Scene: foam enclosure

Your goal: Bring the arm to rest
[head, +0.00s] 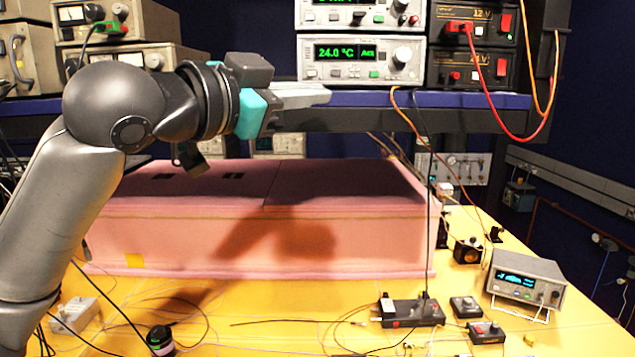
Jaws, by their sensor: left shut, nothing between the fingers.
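My left arm comes in from the left and bends at a large grey joint. My left gripper (312,96) points to the right, level, with its fingers shut and nothing between them. It is in the air in front of the blue-edged shelf, above the pink foam enclosure (330,240) on the yellow table. The arm casts a shadow on the front wall of the enclosure. My right gripper is not in the picture.
A shelf (470,101) carries a temperature controller (360,60) and power supplies (473,70) with red and orange cables. On the yellow table (585,325) stand a small meter (525,278), a black block (410,312) and small boxes. Loose wires lie along the front.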

